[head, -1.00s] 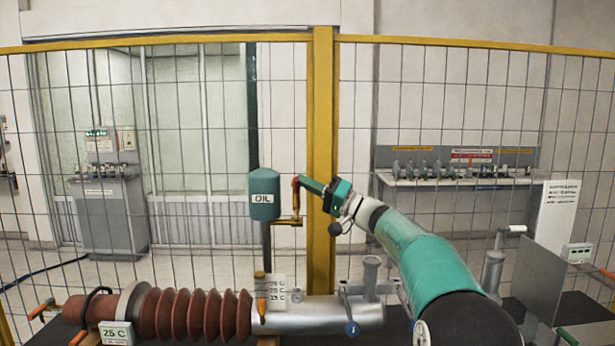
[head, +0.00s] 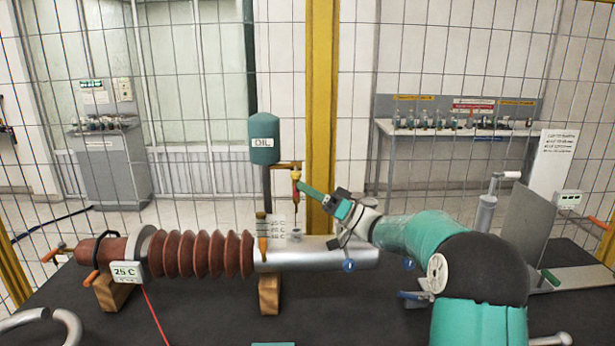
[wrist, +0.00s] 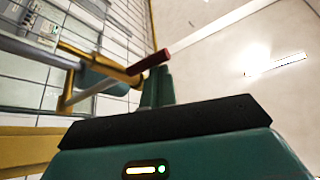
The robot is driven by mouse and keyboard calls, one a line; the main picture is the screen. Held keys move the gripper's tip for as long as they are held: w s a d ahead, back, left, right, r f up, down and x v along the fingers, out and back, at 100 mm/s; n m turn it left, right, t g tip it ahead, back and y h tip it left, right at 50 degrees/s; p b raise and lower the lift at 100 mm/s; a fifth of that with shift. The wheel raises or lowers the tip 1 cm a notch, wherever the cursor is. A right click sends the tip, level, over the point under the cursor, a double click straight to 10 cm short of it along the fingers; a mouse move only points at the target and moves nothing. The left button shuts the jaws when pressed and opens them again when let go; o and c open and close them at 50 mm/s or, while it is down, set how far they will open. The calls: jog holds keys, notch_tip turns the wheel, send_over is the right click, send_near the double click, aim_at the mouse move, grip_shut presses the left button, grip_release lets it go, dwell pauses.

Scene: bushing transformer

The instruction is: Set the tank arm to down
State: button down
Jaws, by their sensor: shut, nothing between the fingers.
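The teal OIL tank (head: 264,138) stands on a dark post, with a brass arm (head: 285,165) reaching right from its base. At that arm's end a red-and-brass lever (head: 297,188) hangs downward. A thin dark part shows below it. My gripper (head: 303,186) is shut and empty, just right of the lever and below the level of the brass arm. In the wrist view the red lever end (wrist: 150,60) lies close by the tips of my shut fingers (wrist: 157,80). I cannot tell whether they touch.
A ribbed brown bushing (head: 200,254) with a silver cylinder (head: 320,256) lies below on wooden blocks on the dark table (head: 210,320). A yellow fence post (head: 322,100) and mesh stand close behind the tank. A grey panel (head: 530,225) stands at right.

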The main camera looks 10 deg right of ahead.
jog(key=shift+f, duration=0.5)
